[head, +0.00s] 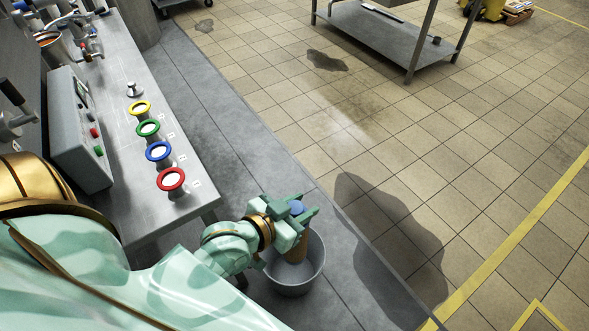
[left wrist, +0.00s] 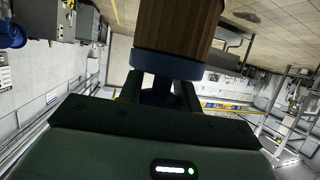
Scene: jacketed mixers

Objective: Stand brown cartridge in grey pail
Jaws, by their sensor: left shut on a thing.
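The brown cartridge (head: 298,248) hangs below my left gripper (head: 297,208), which is shut on its blue top end. In the head view the cartridge's lower part overlaps the opening of the grey pail (head: 295,283); whether it touches the bottom cannot be told. The pail stands on the floor strip beside the bench. In the left wrist view the brown cartridge (left wrist: 178,25) shows its ribbed body and blue collar, with the fingers of the left gripper (left wrist: 160,92) around the narrow blue part. My right gripper is not in view.
A grey bench (head: 130,150) at the left carries yellow, green, blue and red ringed ports and a control box (head: 78,130). A metal table (head: 385,40) stands at the back. The tiled floor to the right is open, with dark stains.

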